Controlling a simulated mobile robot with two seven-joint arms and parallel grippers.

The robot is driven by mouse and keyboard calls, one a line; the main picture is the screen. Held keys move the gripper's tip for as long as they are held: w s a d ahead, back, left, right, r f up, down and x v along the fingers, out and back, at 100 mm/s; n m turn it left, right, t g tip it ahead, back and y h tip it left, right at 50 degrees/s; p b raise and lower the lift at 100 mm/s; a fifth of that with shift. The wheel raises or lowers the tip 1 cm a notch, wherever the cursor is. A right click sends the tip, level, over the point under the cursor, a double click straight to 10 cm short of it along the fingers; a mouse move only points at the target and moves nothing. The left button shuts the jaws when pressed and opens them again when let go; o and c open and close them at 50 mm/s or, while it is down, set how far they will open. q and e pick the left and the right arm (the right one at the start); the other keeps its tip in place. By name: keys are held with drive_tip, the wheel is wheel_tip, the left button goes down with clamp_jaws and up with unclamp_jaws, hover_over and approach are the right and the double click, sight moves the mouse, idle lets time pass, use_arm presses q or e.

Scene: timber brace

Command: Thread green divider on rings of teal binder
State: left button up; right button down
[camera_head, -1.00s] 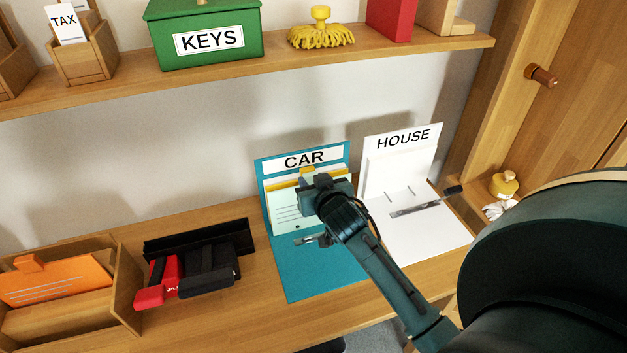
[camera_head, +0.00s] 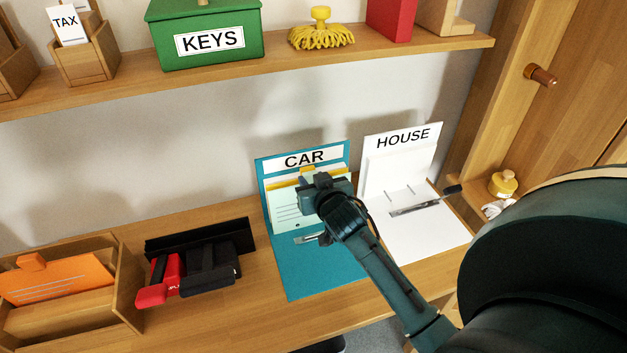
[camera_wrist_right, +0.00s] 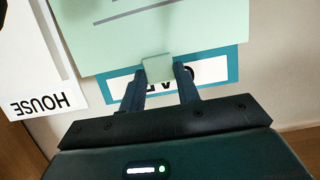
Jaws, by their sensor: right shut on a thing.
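The teal binder (camera_head: 320,268), labelled CAR, lies open on the desk with its back cover upright against the wall. The pale green divider (camera_head: 287,212) stands in front of that cover, with a yellow edge showing behind it. My right gripper (camera_head: 308,190) is shut on the divider's top tab; in the right wrist view the fingers (camera_wrist_right: 160,90) pinch the green tab (camera_wrist_right: 157,67) below the lined divider sheet (camera_wrist_right: 165,30). A bit of the metal ring mechanism (camera_head: 308,238) shows near the divider's lower edge. My arm hides the rest, so I cannot tell if the rings pass through its holes.
A white HOUSE binder (camera_head: 425,235) lies open to the right. A red and black hole punch (camera_head: 195,270) sits to the left, beside a wooden tray (camera_head: 128,285) with an orange divider (camera_head: 60,280). A shelf (camera_head: 285,58) runs above.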

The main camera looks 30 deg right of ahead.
drive_tip(key=shift+f, duration=0.1)
idle(0.3)
drive_tip(key=shift+c, duration=2.3)
unclamp_jaws()
wheel_tip(320, 180, up, 8)
drive_tip(key=p, duration=0.3)
drive_tip(key=shift+p, duration=0.35)
